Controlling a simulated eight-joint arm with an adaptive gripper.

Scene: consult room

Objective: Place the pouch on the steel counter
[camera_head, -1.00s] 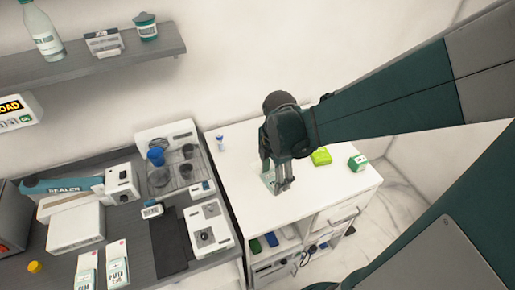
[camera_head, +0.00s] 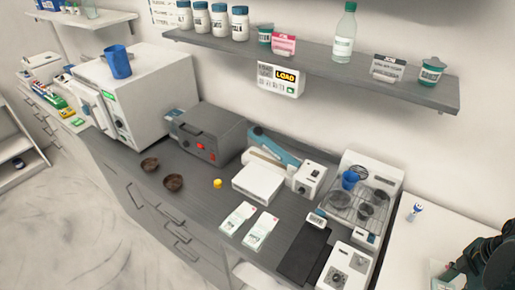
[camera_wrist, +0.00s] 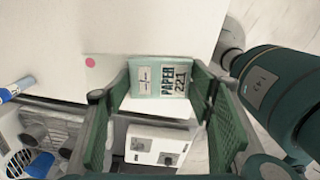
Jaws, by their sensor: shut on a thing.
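The pouch (camera_wrist: 160,78), pale with a green-tinted edge and the print "PAPER 221", sits between the fingertips of my gripper (camera_wrist: 160,85) in the wrist view. My gripper is shut on it, over or on the white surface. In the head view my gripper (camera_head: 452,274) is cut off at the lower right, and the pouch is barely visible there. The grey counter (camera_head: 197,217) runs across the middle of the head view, to the left of my gripper. I cannot tell whether the pouch touches the white surface.
The counter carries a white steriliser (camera_head: 130,95), a grey box (camera_head: 207,135), a sealer (camera_head: 262,180), two brown bowls, a yellow cap (camera_head: 217,183), two white packs (camera_head: 250,226), a dark mat (camera_head: 303,252) and white devices. A shelf (camera_head: 330,68) hangs above. Bare counter lies around the bowls.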

